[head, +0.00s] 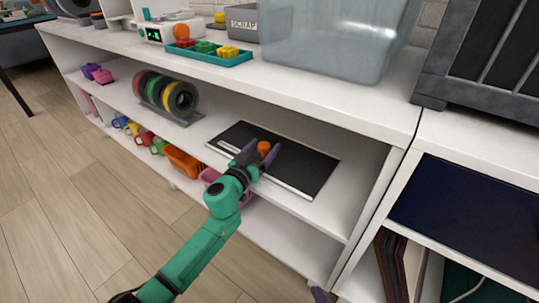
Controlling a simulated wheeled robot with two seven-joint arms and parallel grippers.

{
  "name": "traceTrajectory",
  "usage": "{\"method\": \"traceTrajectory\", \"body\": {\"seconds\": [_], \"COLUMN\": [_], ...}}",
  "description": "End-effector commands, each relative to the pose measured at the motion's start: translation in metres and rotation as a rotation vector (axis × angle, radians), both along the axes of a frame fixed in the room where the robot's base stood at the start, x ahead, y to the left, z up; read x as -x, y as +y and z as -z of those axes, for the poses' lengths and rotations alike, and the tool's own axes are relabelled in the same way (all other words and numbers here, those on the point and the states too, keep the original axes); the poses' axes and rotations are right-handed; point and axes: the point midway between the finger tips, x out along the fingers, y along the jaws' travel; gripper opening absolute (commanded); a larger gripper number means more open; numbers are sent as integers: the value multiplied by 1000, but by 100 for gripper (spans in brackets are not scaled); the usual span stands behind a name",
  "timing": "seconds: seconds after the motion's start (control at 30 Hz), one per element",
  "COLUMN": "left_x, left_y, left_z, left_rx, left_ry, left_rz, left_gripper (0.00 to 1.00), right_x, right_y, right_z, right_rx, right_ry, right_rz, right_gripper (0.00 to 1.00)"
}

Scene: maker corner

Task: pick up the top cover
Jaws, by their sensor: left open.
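The top cover looks to be the flat black panel (308,168) with a pale front edge, lying on the middle shelf. A round orange knob (264,147) stands on it. My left gripper (262,151) is over the panel, its purple-grey fingers open on either side of the knob. I cannot tell whether they touch it. The gripper and wrist hide part of the panel's front left. Only a purple tip of what seems to be my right gripper (319,294) shows at the bottom edge.
The white shelf top (330,98) is close above the panel. A spool rack (168,98) stands left on the same shelf. Orange (184,161) and pink bins sit below. A clear tub (330,40) and teal tray (208,55) stand on top. The floor in front is clear.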

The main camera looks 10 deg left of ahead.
Motion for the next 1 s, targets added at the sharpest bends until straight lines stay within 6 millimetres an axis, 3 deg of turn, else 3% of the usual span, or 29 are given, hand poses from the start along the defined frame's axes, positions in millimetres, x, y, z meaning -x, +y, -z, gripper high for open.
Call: {"method": "traceTrajectory", "body": {"seconds": [0.23,0.4,0.43,0.47,1.0], "left_x": [-5,-5,-5,-5,-6], "left_y": [-1,-1,-1,-1,1], "left_z": [0,0,0,0,-8], "left_rx": [1,1,1,1,1], "left_ry": [1,1,1,1,-1], "left_rz": [0,0,0,0,0], "left_gripper": [81,16,5,0,0], "right_x": [1,1,1,1,0], "right_y": [0,0,0,1,1], "right_z": [4,3,3,3,-6], "right_rx": [0,-1,-1,-1,0], "right_ry": [2,3,3,2,3], "right_rz": [1,0,0,0,-2], "right_gripper": [0,0,0,0,0]}}
